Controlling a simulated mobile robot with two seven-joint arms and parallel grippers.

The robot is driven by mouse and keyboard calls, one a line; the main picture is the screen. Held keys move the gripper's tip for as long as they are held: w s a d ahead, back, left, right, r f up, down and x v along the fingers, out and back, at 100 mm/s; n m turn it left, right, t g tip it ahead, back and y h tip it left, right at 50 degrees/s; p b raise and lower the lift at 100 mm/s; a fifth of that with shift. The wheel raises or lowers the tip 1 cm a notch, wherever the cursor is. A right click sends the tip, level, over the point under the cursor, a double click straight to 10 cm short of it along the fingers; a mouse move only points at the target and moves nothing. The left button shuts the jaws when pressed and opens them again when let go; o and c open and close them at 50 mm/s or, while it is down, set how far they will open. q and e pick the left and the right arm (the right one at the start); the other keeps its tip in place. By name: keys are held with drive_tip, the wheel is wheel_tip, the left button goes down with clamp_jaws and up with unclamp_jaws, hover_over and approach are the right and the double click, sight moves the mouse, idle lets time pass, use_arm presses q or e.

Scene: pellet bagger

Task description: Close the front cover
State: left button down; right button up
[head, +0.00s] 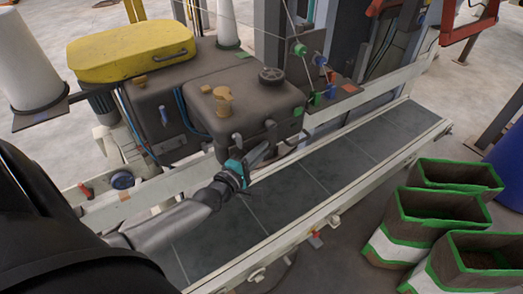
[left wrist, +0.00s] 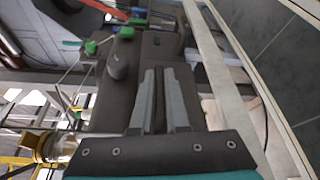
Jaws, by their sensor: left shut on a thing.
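The front cover (head: 245,112) appears to be the dark grey-brown box front on the bagging machine, with a brass-coloured knob and a round dark cap on top. My left gripper (head: 263,150) is at its lower front edge, above the conveyor. In the left wrist view its two grey fingers (left wrist: 162,78) are close together with a narrow dark strip between them. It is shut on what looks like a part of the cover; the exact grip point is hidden. I cannot tell how far the cover stands open. My right gripper is not in view.
The conveyor belt (head: 300,182) runs diagonally below, with a pale front rail. Open green-edged bags (head: 440,205) stand on the floor at right. A yellow lid (head: 130,50) lies on the machine at left. Green knobs (head: 300,49) and cables sit behind the cover.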

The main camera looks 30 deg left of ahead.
use_arm(q)
drive_tip(key=c, duration=0.9)
unclamp_jaws()
drive_tip(key=s, duration=0.5)
drive_tip(key=s+r, duration=0.1)
drive_tip(key=s, duration=0.9)
drive_tip(key=shift+s+a+r, duration=0.1)
drive_tip(key=shift+a+r, duration=0.05)
drive_tip(key=shift+r, duration=0.05)
drive_tip(key=s+d+f+m+g+b, duration=0.1)
drive_tip(key=s+f+m+g+b, duration=0.25)
drive_tip(key=f, duration=0.85)
drive_tip(key=s+f+m+g+b, duration=0.2)
drive_tip(key=s+f+m+b, duration=0.15)
drive_tip(key=f, duration=0.85)
drive_tip(key=s+d+f+m+g+b, duration=0.1)
drive_tip(key=s+f+m+g+b, duration=0.2)
drive_tip(key=f, duration=0.9)
drive_tip(key=s+d+f+m+g+b, duration=0.2)
drive_tip(key=s+d+f+m, duration=0.1)
drive_tip(key=f, duration=0.4)
drive_tip(key=s+d+f+m+g+b, duration=0.3)
drive_tip(key=s+f+m, duration=0.2)
drive_tip(key=s, duration=0.3)
drive_tip(key=s+d+f+m+g+b, duration=0.2)
drive_tip(key=s+f+m, duration=0.3)
drive_tip(key=f, duration=0.3)
drive_tip(key=shift+s+d+f+g+b, duration=0.3)
drive_tip(key=shift+s+d, duration=0.25)
drive_tip(key=shift+d, duration=0.25)
